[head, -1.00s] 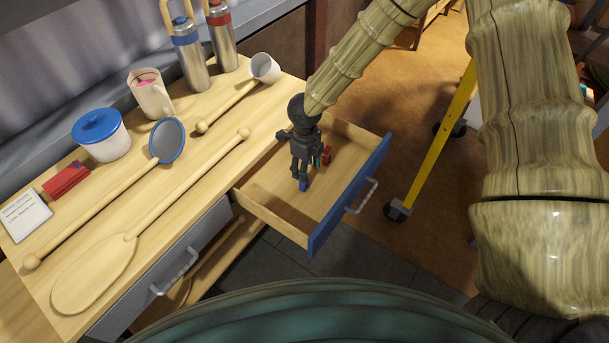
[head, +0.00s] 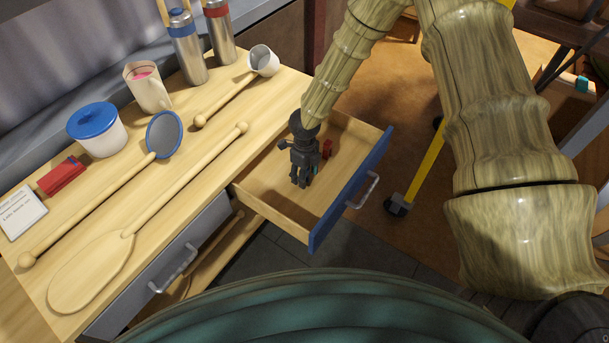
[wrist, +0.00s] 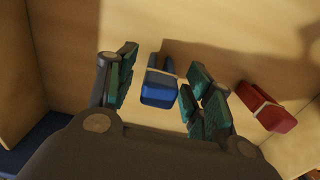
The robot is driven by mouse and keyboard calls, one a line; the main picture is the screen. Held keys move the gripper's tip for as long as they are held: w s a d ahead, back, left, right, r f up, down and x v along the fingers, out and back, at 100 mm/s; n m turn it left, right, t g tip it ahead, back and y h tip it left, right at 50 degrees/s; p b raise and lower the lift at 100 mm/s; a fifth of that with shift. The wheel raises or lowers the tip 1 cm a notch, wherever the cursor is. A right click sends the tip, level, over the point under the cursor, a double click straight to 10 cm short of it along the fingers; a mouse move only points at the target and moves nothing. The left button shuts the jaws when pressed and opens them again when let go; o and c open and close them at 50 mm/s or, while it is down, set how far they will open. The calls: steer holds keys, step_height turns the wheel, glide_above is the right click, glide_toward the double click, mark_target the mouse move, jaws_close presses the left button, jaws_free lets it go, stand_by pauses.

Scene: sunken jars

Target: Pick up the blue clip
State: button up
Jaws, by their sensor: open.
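The blue clip (wrist: 160,84) lies on the floor of the open drawer and shows in the wrist view between my two fingers. My gripper (wrist: 162,88) is open, with a finger on each side of the clip and a visible gap to both. In the head view my gripper (head: 304,178) points down into the drawer (head: 265,208), and it hides the clip there.
A red clip (wrist: 268,106) lies just right of my right finger; it also shows in the head view (head: 327,149). The drawer's blue front (head: 350,200) and wooden sides surround my gripper.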

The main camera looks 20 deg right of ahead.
steer(key=shift+f, duration=0.9)
steer(key=c, duration=0.8)
steer(key=shift+r, duration=0.1)
steer(key=shift+c, duration=0.2)
